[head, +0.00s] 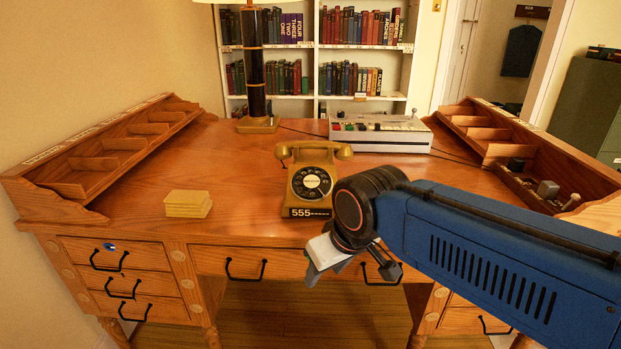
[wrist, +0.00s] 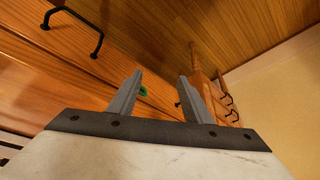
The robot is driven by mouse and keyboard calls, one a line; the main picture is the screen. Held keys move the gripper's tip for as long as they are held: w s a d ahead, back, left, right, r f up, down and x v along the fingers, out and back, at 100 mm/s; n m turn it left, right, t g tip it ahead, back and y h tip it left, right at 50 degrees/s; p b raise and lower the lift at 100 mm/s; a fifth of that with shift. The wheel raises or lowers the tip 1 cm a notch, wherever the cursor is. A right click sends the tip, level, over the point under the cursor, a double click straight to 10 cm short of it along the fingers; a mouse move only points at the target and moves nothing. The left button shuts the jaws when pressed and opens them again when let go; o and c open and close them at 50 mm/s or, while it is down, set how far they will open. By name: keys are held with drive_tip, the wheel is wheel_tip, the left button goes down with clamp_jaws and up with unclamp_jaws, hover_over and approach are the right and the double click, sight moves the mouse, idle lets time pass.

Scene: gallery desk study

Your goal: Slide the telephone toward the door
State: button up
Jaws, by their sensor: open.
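The telephone (head: 311,184) is mustard yellow with a dark rotary dial and a "555" label on its front. It stands upright in the middle of the wooden desk (head: 245,190), near the front edge, with its handset in the cradle. The door opening (head: 470,55) shows at the back right, beyond the desk. My gripper (head: 327,272) is in front of the desk's front edge, lower than the telephone and apart from it. In the wrist view my gripper (wrist: 158,92) shows two grey fingers spread apart with nothing between them. The telephone is not in the wrist view.
A grey console (head: 380,133) with coloured buttons stands behind the telephone to the right. A lamp (head: 256,75) stands at the back. Yellow notes (head: 187,204) lie to the left. Wooden organizers (head: 100,150) line both sides. Desk to the telephone's right looks clear, partly hidden by my arm.

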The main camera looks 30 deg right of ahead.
idle(0.3)
drive_tip(key=c, duration=0.5)
drive_tip(key=shift+w+r+n, duration=0.3)
drive_tip(key=shift+w+r, duration=0.5)
drive_tip(key=shift+r, duration=0.15)
clamp_jaws()
drive_tip(key=w+d+r+n+g, duration=0.15)
drive_tip(key=w+r+n, duration=0.35)
drive_tip(key=w, duration=0.5)
drive_tip(key=w+r+n+g, duration=0.2)
drive_tip(key=w+r, duration=0.4)
drive_tip(key=w, duration=0.4)
drive_tip(key=w+d+r+n+g, duration=0.1)
drive_tip(key=w+r+n, duration=0.4)
drive_tip(key=w, duration=0.6)
drive_tip(key=shift+m, duration=0.7)
drive_tip(key=f, duration=0.9)
drive_tip(key=shift+s+a, duration=0.2)
drive_tip(key=shift+s, duration=0.05)
drive_tip(key=shift+s+d+r, duration=0.15)
drive_tip(key=shift+s+d, duration=0.55)
drive_tip(key=shift+d, duration=0.3)
drive_tip(key=shift+s+d, duration=0.4)
drive_tip(key=shift+d, duration=0.25)
